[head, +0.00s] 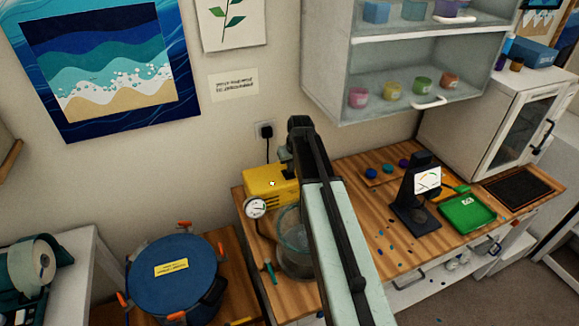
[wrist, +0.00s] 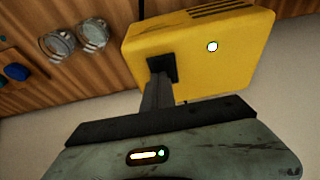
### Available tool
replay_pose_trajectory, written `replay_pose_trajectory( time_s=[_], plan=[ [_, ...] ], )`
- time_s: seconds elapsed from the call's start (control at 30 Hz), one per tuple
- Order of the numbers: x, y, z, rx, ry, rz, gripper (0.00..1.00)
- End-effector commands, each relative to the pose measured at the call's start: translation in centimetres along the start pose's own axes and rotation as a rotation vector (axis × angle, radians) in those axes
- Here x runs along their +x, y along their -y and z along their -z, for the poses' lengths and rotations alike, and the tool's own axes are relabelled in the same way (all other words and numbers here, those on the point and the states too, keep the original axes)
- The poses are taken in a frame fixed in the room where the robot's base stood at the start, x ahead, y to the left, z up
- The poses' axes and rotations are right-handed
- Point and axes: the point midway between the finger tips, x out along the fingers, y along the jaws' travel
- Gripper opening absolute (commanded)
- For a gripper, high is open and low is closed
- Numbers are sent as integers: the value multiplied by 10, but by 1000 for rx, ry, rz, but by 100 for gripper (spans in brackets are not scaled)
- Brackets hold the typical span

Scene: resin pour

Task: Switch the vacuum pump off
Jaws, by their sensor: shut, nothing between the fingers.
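The yellow vacuum pump (head: 262,180) stands on the wooden bench against the wall. It fills the upper middle of the wrist view (wrist: 200,50), where a small round light (wrist: 212,46) on its face glows whitish green. A black square part, apparently the switch (wrist: 162,67), sits near the pump's edge. My gripper (wrist: 159,84) is shut and empty, its dark fingers pointing at the black part and overlapping its lower side. I cannot tell whether they touch. In the head view my arm hides the pump's right end and the fingertips.
A pressure gauge (head: 256,208) and a glass vessel (head: 291,262) stand in front of the pump. A blue-lidded pot (head: 165,295) with orange clamps is at lower left. A black stand (head: 415,214) and green tray (head: 466,214) are right of my arm. A shelf cabinet (head: 335,70) hangs above.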

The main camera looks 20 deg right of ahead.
Motion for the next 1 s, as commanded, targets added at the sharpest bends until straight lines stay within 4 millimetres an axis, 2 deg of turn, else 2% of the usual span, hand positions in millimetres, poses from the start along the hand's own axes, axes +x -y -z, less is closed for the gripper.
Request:
replay_pose_trajectory(
  time_s=[0.1, 0.4, 0.57, 0.77, 1.0],
  plan=[
    [-2, 2, -6, -1, 1, 1, 0],
    [-2, 3, -5, -3, -1, 2, 0],
    [-11, 3, -2, -3, -1, 3, 0],
    [-44, 4, 6, -4, 0, 3, 0],
    [-103, 4, 5, -4, 0, 3, 0]
  ],
)
